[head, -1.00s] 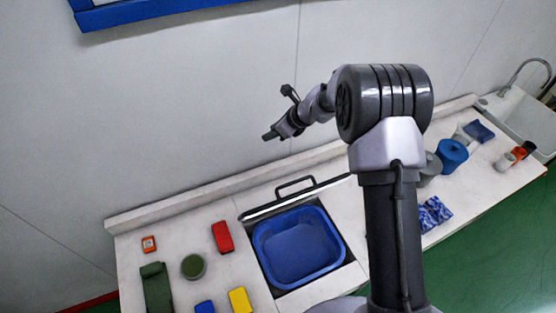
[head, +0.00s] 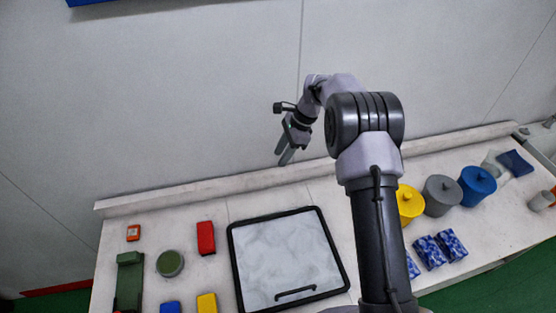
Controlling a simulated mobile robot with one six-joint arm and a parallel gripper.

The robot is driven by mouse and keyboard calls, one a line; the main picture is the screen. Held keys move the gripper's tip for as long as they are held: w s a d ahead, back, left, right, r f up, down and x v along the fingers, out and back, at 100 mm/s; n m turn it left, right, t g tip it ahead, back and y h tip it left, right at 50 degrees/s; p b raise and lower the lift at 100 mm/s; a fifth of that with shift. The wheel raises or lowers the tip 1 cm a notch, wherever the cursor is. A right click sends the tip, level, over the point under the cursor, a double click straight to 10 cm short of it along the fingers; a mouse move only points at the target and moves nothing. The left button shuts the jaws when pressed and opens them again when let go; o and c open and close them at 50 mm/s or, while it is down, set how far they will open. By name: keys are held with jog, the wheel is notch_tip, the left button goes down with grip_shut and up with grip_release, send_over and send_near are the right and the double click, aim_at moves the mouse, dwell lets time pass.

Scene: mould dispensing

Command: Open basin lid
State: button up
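The basin lid (head: 285,255) is a pale, mottled square panel with a black frame, lying flat and shut over the opening in the counter. Its black bar handle (head: 295,293) is near the front edge. The basin beneath is hidden by the lid. My gripper (head: 284,157) is in the air above the rear of the counter, behind and above the lid and apart from it. Its two fingers point down and show a small gap, with nothing between them.
Left of the lid are a red block (head: 206,238), a yellow block (head: 207,303), a round green tin (head: 170,263) and a long green object (head: 130,280). Right of my arm stand yellow (head: 409,205), grey (head: 441,196) and blue (head: 477,186) lidded pots and blue patterned packs (head: 430,252).

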jog(key=shift+x, duration=1.65)
grip_shut()
grip_release()
jog(key=s+v, duration=0.1)
jog(key=v, duration=1.6)
jog(key=shift+w+r, duration=0.2)
jog(key=shift+w, duration=0.2)
